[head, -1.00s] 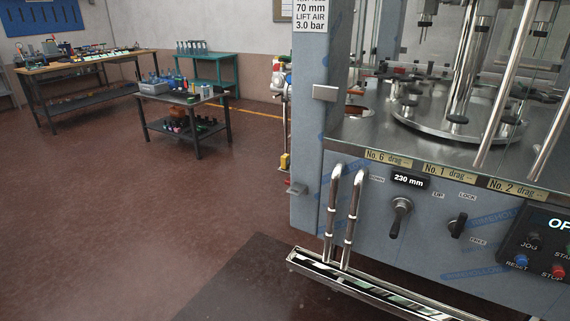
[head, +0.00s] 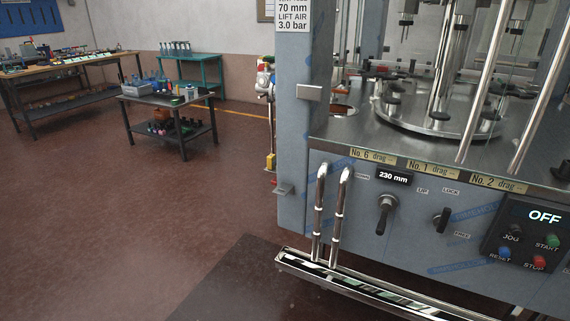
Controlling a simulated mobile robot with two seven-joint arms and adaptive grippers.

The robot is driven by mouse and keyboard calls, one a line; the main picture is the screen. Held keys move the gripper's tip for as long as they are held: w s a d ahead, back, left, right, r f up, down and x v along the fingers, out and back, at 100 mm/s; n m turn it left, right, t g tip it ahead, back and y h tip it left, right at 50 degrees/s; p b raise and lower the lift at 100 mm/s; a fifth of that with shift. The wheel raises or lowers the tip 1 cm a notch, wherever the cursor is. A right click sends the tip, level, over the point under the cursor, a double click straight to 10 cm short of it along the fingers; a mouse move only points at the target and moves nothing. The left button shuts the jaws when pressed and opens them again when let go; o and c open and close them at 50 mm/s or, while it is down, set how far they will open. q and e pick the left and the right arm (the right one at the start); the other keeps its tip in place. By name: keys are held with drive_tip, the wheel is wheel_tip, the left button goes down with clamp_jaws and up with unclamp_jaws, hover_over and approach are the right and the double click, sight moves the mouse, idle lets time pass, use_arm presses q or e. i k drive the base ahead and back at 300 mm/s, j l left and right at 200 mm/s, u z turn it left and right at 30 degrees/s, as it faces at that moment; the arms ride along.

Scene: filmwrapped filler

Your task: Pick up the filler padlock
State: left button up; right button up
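The filler (head: 360,225) is the large grey machine filling the right half of the head view, with patches of blue-printed film on its panels. I cannot make out a padlock for certain. A small yellow item (head: 270,162) shows at the machine's left edge, too small to identify. Just below it a grey bracket (head: 284,189) with a bit of red sticks out from the side. Neither of my grippers is in view.
The control panel (head: 528,238) reads OFF. A chrome-framed trough (head: 350,285) juts out low along the machine's front. A dark table (head: 168,100), a wooden-topped bench (head: 65,68) and a teal table (head: 190,56) stand at left. The brown floor between is open.

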sight(272, 159)
drive_tip(key=j+z, duration=0.1)
drive_tip(key=z, duration=0.3)
drive_tip(key=i+j+z, duration=0.1)
drive_tip(key=z, duration=0.3)
drive_tip(key=j+z, duration=0.1)
drive_tip(key=z, duration=0.35)
drive_tip(key=j+z, duration=0.3)
drive_tip(key=j, duration=0.15)
drive_tip(key=i+j+z, duration=0.1)
drive_tip(key=j+z, duration=0.45)
drive_tip(key=j, duration=0.3)
drive_tip(key=k+j+z, duration=0.2)
drive_tip(key=j, duration=0.3)
drive_tip(key=k+j, duration=0.1)
drive_tip(key=j, duration=0.3)
drive_tip(key=j+z, duration=0.1)
drive_tip(key=j, duration=0.25)
drive_tip(key=k+j, duration=0.15)
drive_tip(key=j, duration=0.25)
drive_tip(key=k+j+z, duration=0.1)
drive_tip(key=j, duration=0.25)
drive_tip(key=k+j, duration=0.1)
drive_tip(key=j, duration=0.3)
